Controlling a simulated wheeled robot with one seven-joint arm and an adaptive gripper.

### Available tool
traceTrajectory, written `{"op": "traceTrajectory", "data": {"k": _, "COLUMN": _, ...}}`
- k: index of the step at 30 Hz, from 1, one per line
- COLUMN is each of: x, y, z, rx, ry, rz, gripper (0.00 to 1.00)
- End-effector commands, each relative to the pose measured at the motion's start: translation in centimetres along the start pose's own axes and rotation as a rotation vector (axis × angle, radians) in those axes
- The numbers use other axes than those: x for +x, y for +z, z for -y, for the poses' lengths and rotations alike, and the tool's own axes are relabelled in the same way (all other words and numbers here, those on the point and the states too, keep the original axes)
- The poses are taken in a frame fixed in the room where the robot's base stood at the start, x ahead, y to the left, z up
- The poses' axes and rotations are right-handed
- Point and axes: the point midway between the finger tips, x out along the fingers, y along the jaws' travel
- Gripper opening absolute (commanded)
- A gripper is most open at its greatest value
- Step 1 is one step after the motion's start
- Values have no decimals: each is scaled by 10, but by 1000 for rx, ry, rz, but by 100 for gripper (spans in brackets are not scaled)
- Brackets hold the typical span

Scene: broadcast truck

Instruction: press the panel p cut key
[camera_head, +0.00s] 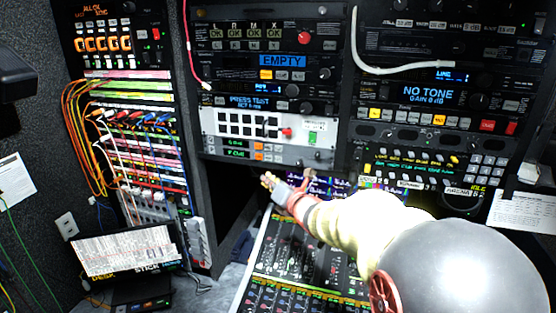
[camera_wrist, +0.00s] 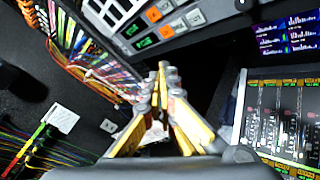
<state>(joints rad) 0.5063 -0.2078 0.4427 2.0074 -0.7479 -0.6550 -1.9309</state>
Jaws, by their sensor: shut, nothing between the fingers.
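A small grey panel (camera_head: 222,143) with two green readouts and a few orange and white keys (camera_head: 259,151) is at the bottom of the middle rack. The key labels are too small to read, so I cannot tell which is the P cut key. The same panel shows tilted at the top of the wrist view, with an orange key (camera_wrist: 166,33) beside a green readout (camera_wrist: 142,44). My gripper (camera_head: 268,180) is shut and empty, below and slightly right of these keys. In the wrist view my gripper's fingertips (camera_wrist: 162,70) are together, apart from the keys.
A white panel with black keys (camera_head: 230,124) and a red knob sits just above. A mixing desk (camera_head: 300,250) lies below my arm. A patch bay with hanging cables (camera_head: 130,125) is at left. A dark opening (camera_head: 235,190) lies under the middle rack.

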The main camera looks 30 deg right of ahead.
Motion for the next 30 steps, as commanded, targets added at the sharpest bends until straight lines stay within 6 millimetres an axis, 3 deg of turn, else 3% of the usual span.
{"op": "traceTrajectory", "data": {"k": 16, "x": 47, "y": 33, "z": 34, "rx": 1, "ry": 0, "rz": 1, "gripper": 0}}
{"op": "traceTrajectory", "data": {"k": 30, "x": 56, "y": 41, "z": 42, "rx": 2, "ry": -1, "rz": 0, "gripper": 0}}
